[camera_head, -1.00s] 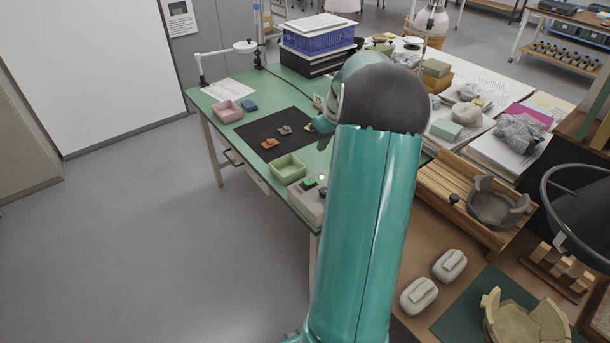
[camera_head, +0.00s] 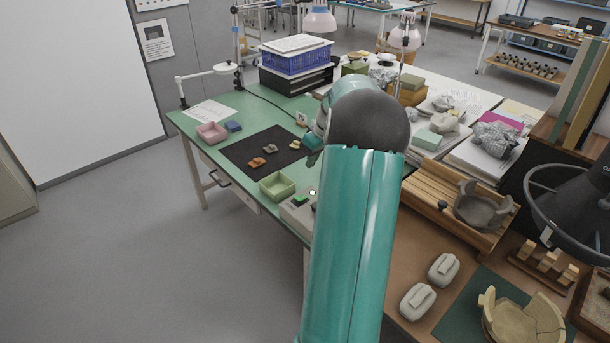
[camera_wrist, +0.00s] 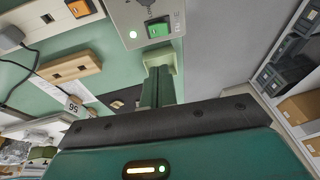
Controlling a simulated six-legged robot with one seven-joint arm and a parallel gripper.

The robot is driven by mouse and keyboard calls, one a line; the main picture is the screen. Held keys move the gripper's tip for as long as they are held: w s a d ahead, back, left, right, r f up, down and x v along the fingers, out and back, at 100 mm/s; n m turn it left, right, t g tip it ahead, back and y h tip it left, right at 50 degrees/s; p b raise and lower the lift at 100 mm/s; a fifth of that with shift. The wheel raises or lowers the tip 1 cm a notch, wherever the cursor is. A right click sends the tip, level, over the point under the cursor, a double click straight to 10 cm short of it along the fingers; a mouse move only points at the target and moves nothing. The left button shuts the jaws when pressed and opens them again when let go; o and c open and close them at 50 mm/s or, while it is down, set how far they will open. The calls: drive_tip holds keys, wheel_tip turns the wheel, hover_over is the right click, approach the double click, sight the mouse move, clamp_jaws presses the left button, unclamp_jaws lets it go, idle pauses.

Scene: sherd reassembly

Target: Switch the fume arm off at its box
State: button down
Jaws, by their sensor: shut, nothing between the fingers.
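The fume arm's box (camera_head: 293,219) is a pale grey block at the front edge of the green bench, right of a light green tray, partly behind my arm. Its green switch (camera_head: 300,199) is on top.
The light green tray (camera_head: 278,185) stands beside the box. A dark mat (camera_head: 240,152) with several sherds lies behind it. A wooden rack (camera_head: 435,205) and grey bowl piece (camera_head: 484,207) are right of my arm. Open floor lies at left.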

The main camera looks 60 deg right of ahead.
approach(297, 197)
drive_tip(key=x, duration=0.5)
drive_tip(key=shift+w+d, duration=0.1)
drive_tip(key=shift+d, duration=0.05)
drive_tip(key=shift+w+f, duration=0.1)
drive_tip(key=shift+f, duration=0.45)
drive_tip(key=shift+a, duration=0.3)
